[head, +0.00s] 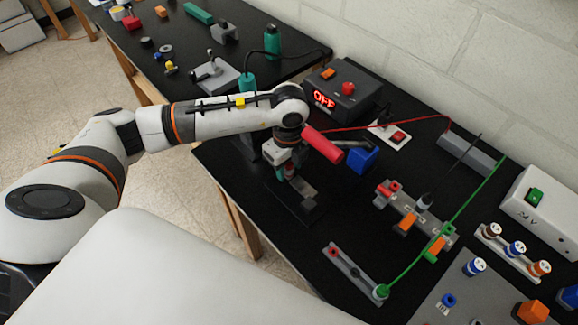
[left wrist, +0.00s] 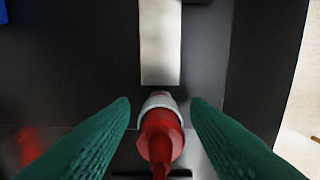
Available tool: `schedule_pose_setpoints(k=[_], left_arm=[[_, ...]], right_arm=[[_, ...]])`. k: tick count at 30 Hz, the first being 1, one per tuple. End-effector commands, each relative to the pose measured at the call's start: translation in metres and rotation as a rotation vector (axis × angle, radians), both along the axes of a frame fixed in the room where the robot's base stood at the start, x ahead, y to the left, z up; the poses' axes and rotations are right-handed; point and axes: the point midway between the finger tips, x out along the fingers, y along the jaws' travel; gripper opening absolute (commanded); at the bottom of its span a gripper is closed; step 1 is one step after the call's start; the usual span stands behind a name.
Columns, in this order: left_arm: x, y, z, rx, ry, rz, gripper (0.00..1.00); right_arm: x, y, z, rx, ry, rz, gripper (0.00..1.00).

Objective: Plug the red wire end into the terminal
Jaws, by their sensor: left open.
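My left gripper (head: 287,176) is low over the black table in the head view. In the left wrist view its two green ribbed fingers (left wrist: 160,125) are apart. A red piece with a pale collar (left wrist: 160,145), which looks like the red wire end, lies between them with a gap on both sides. The red wire (head: 400,122) runs from behind a red cylinder beside my gripper to a grey block (head: 468,154). The terminal looks to be the grey strip (head: 365,287) with red and black sockets; a green wire ends at its near end. My right gripper is not in view.
A box reading OFF (head: 345,90) stands behind my gripper. A blue block (head: 362,159) and a strip with coloured pieces (head: 410,210) lie to the right. A grey panel (head: 470,290) fills the near right. A wall bounds the back.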

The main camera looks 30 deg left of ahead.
Motion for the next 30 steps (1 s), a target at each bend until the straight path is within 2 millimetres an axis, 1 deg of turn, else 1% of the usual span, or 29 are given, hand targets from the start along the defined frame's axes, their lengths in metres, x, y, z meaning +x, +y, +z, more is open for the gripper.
schedule_pose_setpoints(k=[9, 17, 25, 30], left_arm=[[-0.0001, 0.0, 0.0001, 0.0, 0.0, 0.0, 0.43], [-0.0001, 0.0, 0.0, 0.0, 0.0, 0.0, 0.0], [-0.0001, 0.0001, 0.0017, 0.0, 0.0, 0.0, 0.0], [-0.0001, 0.0001, 0.008, 0.0, 0.0, 0.0, 0.0]], right_arm=[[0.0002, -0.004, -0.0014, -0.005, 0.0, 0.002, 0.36], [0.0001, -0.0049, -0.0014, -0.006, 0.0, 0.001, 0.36], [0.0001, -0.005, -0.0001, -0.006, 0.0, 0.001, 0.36], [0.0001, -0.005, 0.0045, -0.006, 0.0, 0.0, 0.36]])
